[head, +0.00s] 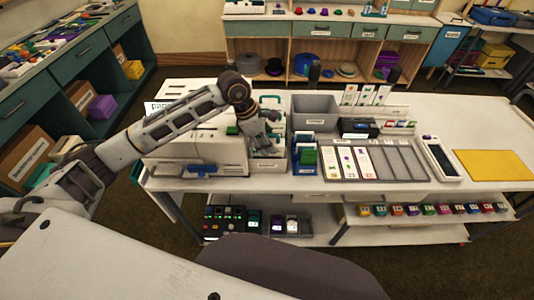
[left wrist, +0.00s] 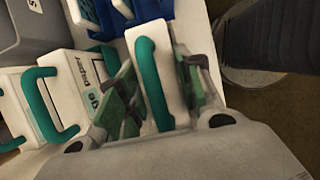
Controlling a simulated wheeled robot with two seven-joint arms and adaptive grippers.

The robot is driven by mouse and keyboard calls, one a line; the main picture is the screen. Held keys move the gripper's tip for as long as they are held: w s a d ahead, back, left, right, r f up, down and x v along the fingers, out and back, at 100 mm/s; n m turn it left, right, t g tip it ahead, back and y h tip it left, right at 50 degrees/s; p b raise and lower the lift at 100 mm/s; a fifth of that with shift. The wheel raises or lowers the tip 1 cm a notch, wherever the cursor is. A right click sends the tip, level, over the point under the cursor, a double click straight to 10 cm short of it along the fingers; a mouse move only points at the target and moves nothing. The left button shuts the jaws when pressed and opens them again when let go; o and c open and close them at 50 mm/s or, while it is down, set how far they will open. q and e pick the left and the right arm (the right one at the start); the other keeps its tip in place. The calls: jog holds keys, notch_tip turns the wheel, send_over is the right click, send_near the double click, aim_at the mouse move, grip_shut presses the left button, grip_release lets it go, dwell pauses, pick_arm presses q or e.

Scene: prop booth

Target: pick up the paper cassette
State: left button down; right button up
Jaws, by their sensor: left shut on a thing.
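My left gripper (head: 262,138) reaches down over the table beside the large white machine (head: 205,150). In the left wrist view its green-padded fingers (left wrist: 150,100) are closed around a white cassette with a teal handle (left wrist: 153,85). Any label on this held cassette is hidden from me. In the head view the gripper covers most of the held cassette. I cannot tell whether it is lifted clear. My right gripper is not in view.
A grey bin (head: 316,106) and a blue holder with green cards (head: 304,158) stand right of the gripper. Further right are a grey sectioned tray (head: 405,160), a white handheld device (head: 440,158) and a yellow mat (head: 495,165). A lower shelf holds small coloured items.

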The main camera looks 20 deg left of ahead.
pick_arm(q)
jog(key=shift+r, duration=0.1)
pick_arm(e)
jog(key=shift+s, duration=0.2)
pick_arm(q)
jog(key=shift+r, duration=0.1)
jog(key=shift+r, duration=0.5)
notch_tip(320, 180, up, 27)
jog(key=b, duration=0.1)
jog(key=shift+f+b, duration=0.15)
jog(key=shift+b, duration=0.25)
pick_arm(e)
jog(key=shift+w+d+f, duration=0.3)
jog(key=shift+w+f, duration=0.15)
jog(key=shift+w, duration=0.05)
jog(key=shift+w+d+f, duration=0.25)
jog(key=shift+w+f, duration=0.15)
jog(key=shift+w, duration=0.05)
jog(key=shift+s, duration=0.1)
